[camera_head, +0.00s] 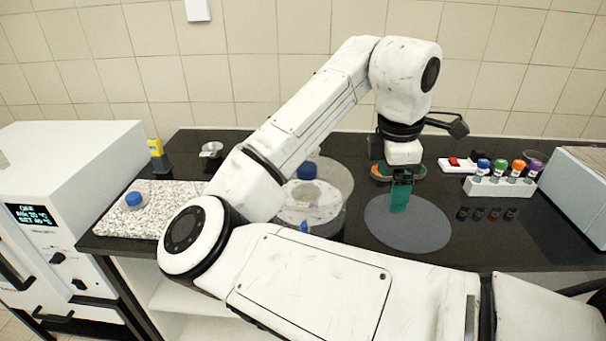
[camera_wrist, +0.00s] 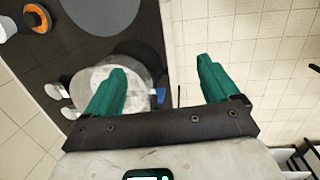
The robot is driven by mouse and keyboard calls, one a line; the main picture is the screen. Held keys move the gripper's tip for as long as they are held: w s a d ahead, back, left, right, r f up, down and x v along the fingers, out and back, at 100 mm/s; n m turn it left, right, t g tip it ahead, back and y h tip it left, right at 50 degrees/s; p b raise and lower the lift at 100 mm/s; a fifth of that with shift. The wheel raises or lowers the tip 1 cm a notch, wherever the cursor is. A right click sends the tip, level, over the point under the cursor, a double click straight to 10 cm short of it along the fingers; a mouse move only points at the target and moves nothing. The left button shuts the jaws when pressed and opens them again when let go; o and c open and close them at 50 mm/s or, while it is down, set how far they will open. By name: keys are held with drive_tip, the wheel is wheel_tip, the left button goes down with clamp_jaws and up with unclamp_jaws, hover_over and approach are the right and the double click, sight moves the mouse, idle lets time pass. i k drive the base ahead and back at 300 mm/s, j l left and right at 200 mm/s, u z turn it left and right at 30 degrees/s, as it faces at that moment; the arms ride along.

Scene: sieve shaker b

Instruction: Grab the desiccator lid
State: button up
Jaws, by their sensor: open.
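The clear glass desiccator (camera_head: 338,180) stands on the black bench, partly hidden behind my arm. In the wrist view, the desiccator's pale round plate (camera_wrist: 108,74) shows left of centre, partly behind a finger. My gripper (camera_head: 400,205) points down above the round grey mat (camera_head: 418,236), to the right of the desiccator and apart from it. In the wrist view, its teal fingers (camera_wrist: 160,66) are spread with nothing between them.
A white rack with several coloured-cap vials (camera_head: 500,187) stands at the right, by a grey box (camera_head: 580,195). An orange ring-shaped thing (camera_head: 378,176) lies behind my gripper.

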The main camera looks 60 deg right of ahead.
sight(319, 183)
drive_tip(key=i+l, duration=0.55)
drive_tip(key=i, duration=0.25)
